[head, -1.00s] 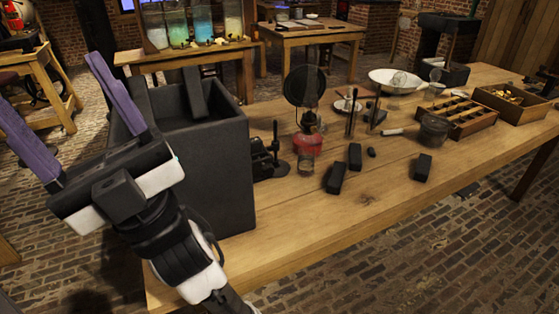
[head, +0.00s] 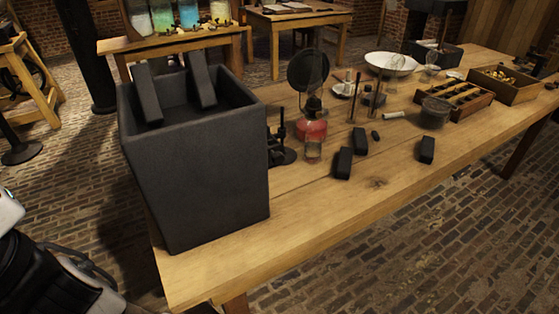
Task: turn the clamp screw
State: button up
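I cannot make out a clamp screw for certain. A small dark metal fitting (head: 281,146) with an upright post and a round base stands on the table, close against the right side of a large dark box; its details are too small to read. The open-topped box (head: 205,175) stands at the table's near left end. Two dark slabs, a left one (head: 148,92) and a right one (head: 201,80), lean up out of it. My gripper is out of view; only a black and white part of my arm shows at the lower left.
The wooden table (head: 330,222) holds a red-based lamp (head: 312,128), dark blocks (head: 343,162), a dark bowl (head: 434,113), a white basin (head: 391,64) and wooden trays (head: 505,84). Its front strip is clear. A bench with coloured jars (head: 188,14) stands behind.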

aim_at(278, 158)
jog(key=k+z, duration=0.2)
jog(key=k, duration=0.65)
jog(key=i+j, duration=0.4)
jog(key=j, duration=0.1)
